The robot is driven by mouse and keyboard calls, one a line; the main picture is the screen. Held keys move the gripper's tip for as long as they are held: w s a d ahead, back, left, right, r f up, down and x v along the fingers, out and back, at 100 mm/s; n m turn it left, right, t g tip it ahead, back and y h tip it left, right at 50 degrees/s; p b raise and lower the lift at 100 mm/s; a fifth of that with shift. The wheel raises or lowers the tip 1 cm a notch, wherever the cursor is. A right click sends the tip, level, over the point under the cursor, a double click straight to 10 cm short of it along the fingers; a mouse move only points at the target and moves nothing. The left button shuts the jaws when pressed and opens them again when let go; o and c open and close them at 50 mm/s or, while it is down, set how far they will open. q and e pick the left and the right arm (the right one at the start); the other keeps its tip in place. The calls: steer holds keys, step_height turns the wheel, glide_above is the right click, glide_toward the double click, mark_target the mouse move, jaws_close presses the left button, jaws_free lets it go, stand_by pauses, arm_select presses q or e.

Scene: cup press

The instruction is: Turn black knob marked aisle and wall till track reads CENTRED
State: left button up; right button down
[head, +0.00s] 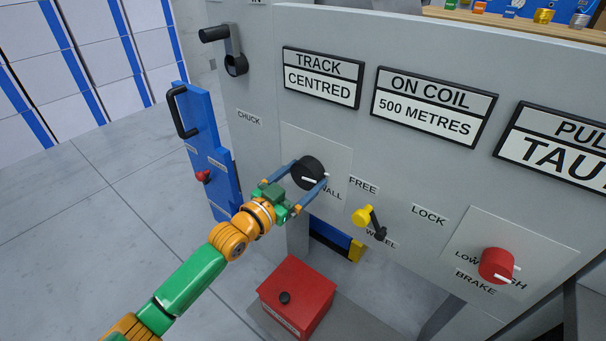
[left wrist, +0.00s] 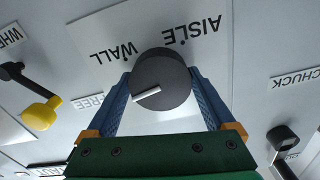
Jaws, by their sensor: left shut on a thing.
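The black knob (head: 309,172) sits on a pale plate on the grey panel, with a white pointer line on its face. In the left wrist view the knob (left wrist: 160,82) shows between the words AISLE and WALL, its white line slanting. My left gripper (head: 306,178) is shut on the knob, one blue finger on each side; both fingers also show in the left wrist view (left wrist: 160,100). The TRACK sign (head: 321,84) above reads CENTRED. My right gripper is not in view.
A yellow-tipped lever (head: 365,217) marked FREE and LOCK is right of the knob. A red BRAKE knob (head: 494,266) is further right. A black crank (head: 229,50) is at upper left. A blue cabinet (head: 205,135) stands left, and a red box (head: 300,295) is below.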

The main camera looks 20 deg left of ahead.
arm_select(q)
steer(key=shift+m+p, duration=0.45)
steer(key=shift+m, duration=0.55)
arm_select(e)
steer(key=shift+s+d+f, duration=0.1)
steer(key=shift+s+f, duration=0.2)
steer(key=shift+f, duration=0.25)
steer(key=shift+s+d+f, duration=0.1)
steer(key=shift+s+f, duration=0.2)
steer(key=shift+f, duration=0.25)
arm_select(q)
steer(key=o, duration=1.1)
steer(key=shift+s, duration=0.15)
steer(key=p+v, duration=0.2)
steer(key=v, duration=0.4)
steer(key=shift+s+a, duration=0.15)
steer(key=shift+s, duration=0.2)
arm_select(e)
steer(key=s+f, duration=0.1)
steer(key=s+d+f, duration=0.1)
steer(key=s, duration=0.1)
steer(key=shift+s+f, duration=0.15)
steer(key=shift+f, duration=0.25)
